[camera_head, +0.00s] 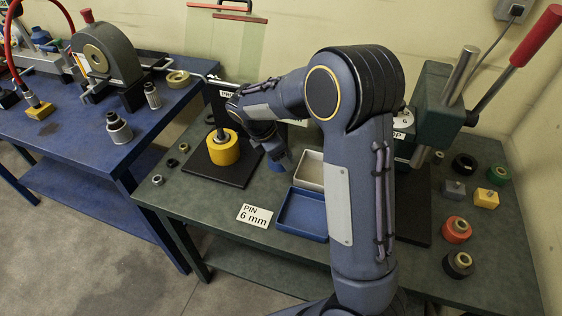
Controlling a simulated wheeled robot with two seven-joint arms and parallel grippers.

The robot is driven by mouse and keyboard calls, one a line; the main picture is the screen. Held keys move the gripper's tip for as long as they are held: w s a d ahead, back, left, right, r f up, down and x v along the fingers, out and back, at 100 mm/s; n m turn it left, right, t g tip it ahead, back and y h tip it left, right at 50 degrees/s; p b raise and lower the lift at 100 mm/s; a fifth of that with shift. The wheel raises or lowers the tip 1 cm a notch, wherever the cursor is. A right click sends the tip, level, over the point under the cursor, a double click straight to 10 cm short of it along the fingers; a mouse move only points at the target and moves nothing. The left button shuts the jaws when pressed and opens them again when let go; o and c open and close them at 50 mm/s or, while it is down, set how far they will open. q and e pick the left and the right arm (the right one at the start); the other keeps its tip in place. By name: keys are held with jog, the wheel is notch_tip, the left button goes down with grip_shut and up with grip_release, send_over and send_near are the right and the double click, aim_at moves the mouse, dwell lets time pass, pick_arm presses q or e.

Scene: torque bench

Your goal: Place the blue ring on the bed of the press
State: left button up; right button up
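My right arm reaches up from the bottom and bends over the bench. Its gripper (274,152) points down beside the dark mat, left of the trays. A small blue thing (278,165), likely the blue ring, shows at the gripper's tip; I cannot tell whether the fingers are closed on it. The press (437,105) is green, with a red-handled lever (535,35), and stands at the right behind my arm. Its bed is largely hidden by my arm. My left gripper is not in view.
A yellow cylinder (223,151) stands on a dark mat (233,174). A blue tray (301,228) and a pale tray (308,170) lie beside my arm. Several coloured rings and blocks, including a red ring (457,229), lie right of the press. A blue bench (60,135) stands left.

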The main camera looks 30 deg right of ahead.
jog(key=w+f, duration=0.1)
jog(key=w+d+f, duration=0.1)
jog(key=f, duration=0.1)
jog(key=w+f, duration=0.2)
jog(key=shift+d+f, duration=0.25)
jog(key=shift+w+f, duration=0.15)
jog(key=shift+f, duration=1.45)
jog(key=shift+f, duration=0.1)
jog(key=o, duration=1)
jog(key=shift+f, duration=0.15)
jog(key=o, duration=0.5)
jog(key=shift+c, duration=0.2)
